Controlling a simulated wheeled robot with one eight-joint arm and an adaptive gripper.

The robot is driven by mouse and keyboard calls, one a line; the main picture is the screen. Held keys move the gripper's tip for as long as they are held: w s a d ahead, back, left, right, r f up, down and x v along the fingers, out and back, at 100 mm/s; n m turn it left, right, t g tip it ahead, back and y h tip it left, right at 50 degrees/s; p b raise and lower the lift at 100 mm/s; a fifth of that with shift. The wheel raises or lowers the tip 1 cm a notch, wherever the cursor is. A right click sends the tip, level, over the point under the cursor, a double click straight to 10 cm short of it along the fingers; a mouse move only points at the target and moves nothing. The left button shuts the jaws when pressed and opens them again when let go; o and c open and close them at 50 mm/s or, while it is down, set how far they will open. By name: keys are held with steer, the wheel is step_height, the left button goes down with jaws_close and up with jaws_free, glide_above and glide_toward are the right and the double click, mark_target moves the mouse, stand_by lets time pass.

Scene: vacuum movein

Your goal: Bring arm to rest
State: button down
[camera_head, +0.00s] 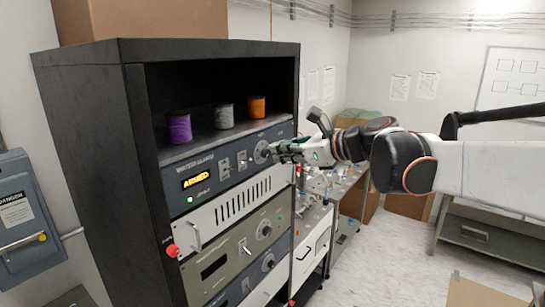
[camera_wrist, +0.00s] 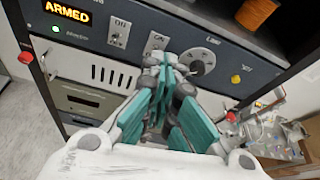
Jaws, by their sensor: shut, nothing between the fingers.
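My arm (camera_head: 460,167) reaches in from the right in the head view. My gripper (camera_head: 272,149) is at the front of the rack's top panel, close to its round dial (camera_head: 263,152). In the wrist view my gripper (camera_wrist: 165,62) has its teal-padded fingers together at the tips, with nothing held. The tips are just below the switches and left of the dial (camera_wrist: 199,60). I cannot tell whether they touch the panel. The panel's amber display (camera_head: 196,180) reads ARMED, also legible in the wrist view (camera_wrist: 68,12).
The black rack (camera_head: 97,150) holds purple (camera_head: 179,127), grey (camera_head: 223,116) and orange (camera_head: 257,106) cylinders on its shelf. A cluttered bench (camera_head: 318,215) stands beside it, below my gripper. A grey wall box (camera_head: 28,210) is at left. Floor (camera_head: 390,255) is open at right.

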steer(key=s+d+f+n+h+b, duration=0.3)
steer(key=s+d+f+n+b, duration=0.2)
steer(key=f+b, duration=0.8)
steer(key=s+d+f+n+g+h+b, duration=0.1)
steer(key=s+d+f+n+h+b, duration=0.3)
steer(key=s+f+n+b, duration=0.7)
steer(key=s+d+f+n+g+h+b, duration=0.1)
steer(key=s+f+b, duration=1.1)
steer(key=f, duration=2.4)
steer(key=d+n+h+b, duration=0.2)
steer(key=d+n+b, duration=0.2)
steer(key=n, duration=0.3)
steer(key=shift+s+d+f+h, duration=0.15)
steer(key=shift+s+d+h, duration=0.2)
steer(key=shift+d, duration=0.5)
